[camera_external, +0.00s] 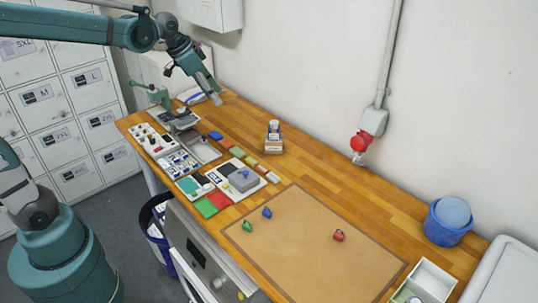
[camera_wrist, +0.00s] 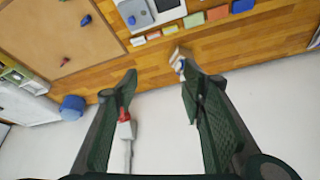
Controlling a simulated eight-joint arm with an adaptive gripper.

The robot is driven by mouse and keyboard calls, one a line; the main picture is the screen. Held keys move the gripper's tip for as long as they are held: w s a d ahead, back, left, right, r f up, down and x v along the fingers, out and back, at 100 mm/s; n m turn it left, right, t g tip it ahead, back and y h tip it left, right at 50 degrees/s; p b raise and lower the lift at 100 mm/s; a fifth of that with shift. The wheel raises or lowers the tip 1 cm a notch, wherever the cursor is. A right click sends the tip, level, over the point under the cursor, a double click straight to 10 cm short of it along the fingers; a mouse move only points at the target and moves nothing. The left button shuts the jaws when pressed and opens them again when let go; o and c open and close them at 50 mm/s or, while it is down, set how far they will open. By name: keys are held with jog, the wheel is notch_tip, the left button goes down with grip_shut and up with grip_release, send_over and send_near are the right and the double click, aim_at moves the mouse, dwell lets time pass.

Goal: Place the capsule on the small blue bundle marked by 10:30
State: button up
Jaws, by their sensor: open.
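A small blue item (camera_external: 267,212) lies on the tan mat (camera_external: 330,262), between a green item (camera_external: 247,227) and a red item (camera_external: 338,235). In the wrist view the blue item (camera_wrist: 85,19) and red item (camera_wrist: 65,62) lie at upper left. They are too small to tell whether they are bundles, and no 10:30 mark is readable. I cannot pick out the capsule in either view. My gripper (camera_external: 217,99) is open and empty, high above the back of the bench, far from the mat; its two fingers (camera_wrist: 159,72) stand apart in the wrist view.
A small box with items (camera_external: 273,140) stands near the wall. Trays of small parts (camera_external: 180,163), coloured swatches (camera_external: 212,204) and a green hand press (camera_external: 158,97) fill the bench's left side. A blue tub (camera_external: 448,222) stands at right. The wood around the mat is mostly clear.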

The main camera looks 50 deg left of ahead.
jog(key=s+f+n+t, duration=0.1)
jog(key=s+f+n, duration=0.1)
jog(key=s, duration=1.1)
jog(key=s+d+f+n+t+y, duration=0.1)
jog(key=s+f, duration=0.3)
jog(key=s, duration=1)
jog(key=shift+f+n, duration=0.4)
jog(key=shift+n, duration=0.2)
jog(key=shift+f, duration=0.1)
